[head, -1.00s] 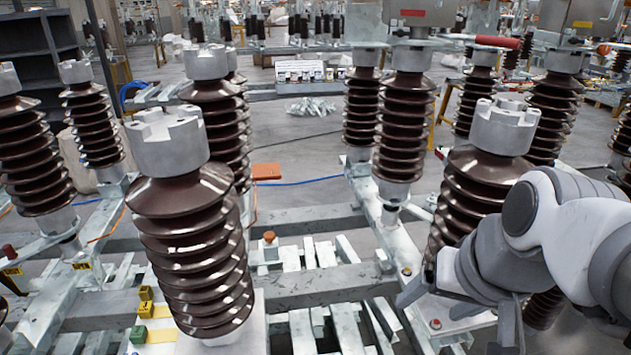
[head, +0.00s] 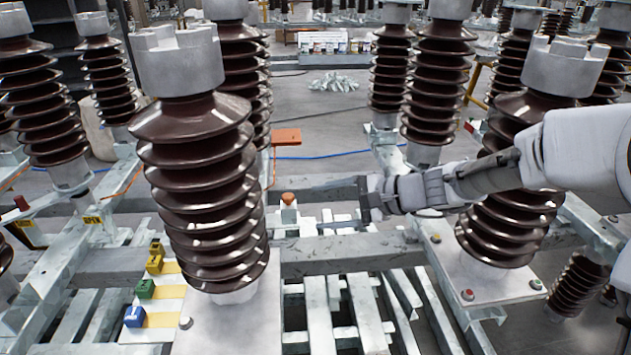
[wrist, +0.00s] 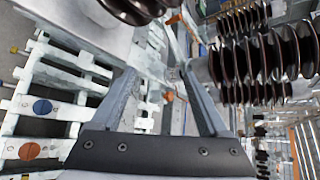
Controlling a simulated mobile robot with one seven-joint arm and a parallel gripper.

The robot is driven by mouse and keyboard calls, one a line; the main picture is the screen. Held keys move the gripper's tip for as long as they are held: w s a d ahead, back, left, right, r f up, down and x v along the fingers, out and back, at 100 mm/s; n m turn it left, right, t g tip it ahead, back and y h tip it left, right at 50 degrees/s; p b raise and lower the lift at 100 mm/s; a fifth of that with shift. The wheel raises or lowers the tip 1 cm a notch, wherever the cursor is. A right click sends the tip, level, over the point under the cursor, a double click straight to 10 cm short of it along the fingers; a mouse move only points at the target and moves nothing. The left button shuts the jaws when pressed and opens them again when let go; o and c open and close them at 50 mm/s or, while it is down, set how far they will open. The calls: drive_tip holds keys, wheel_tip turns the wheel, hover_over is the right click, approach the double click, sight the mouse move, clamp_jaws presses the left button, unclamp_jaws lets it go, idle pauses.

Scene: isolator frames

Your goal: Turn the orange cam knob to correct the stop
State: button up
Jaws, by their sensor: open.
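The orange cam knob (head: 288,198) sits on top of a short pale post on the metal frame, between the large brown insulators in the head view. My gripper (head: 318,206) reaches in from the right, its fingers pointing left toward the knob. The fingertips are a little right of the knob and apart from it in the picture; the depth gap is unclear. In the wrist view my gripper (wrist: 160,75) is open, with nothing held between its fingers. A small orange spot shows between them there; I cannot tell if it is the knob.
A large brown insulator (head: 204,180) stands left of the knob, another (head: 520,170) beside my arm. Yellow, green and blue blocks (head: 134,316) line the lower left. An orange plate (head: 286,137) lies behind the knob. Slatted metal beams (head: 318,310) fill the front.

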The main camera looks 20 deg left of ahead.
drive_tip(key=w+a+f+m+t+y+b, duration=0.3)
drive_tip(key=w+a+f+m+y+b, duration=0.1)
drive_tip(key=w+a+f+m, duration=0.45)
drive_tip(key=m+t+b, duration=0.2)
drive_tip(key=m+t, duration=0.3)
drive_tip(key=m, duration=0.3)
approach(285, 195)
drive_tip(key=shift+h, duration=0.3)
drive_tip(key=b+x, duration=0.1)
drive_tip(key=x, duration=0.2)
drive_tip(key=b+x, duration=0.1)
drive_tip(key=x, duration=0.3)
drive_tip(key=b+x, duration=0.2)
drive_tip(key=x, duration=0.2)
drive_tip(key=shift+w+f, duration=0.25)
drive_tip(key=shift+f, duration=0.1)
drive_tip(key=shift+w+a+r, duration=0.1)
drive_tip(key=shift+w+a, duration=0.15)
drive_tip(key=shift+a, duration=0.25)
clamp_jaws()
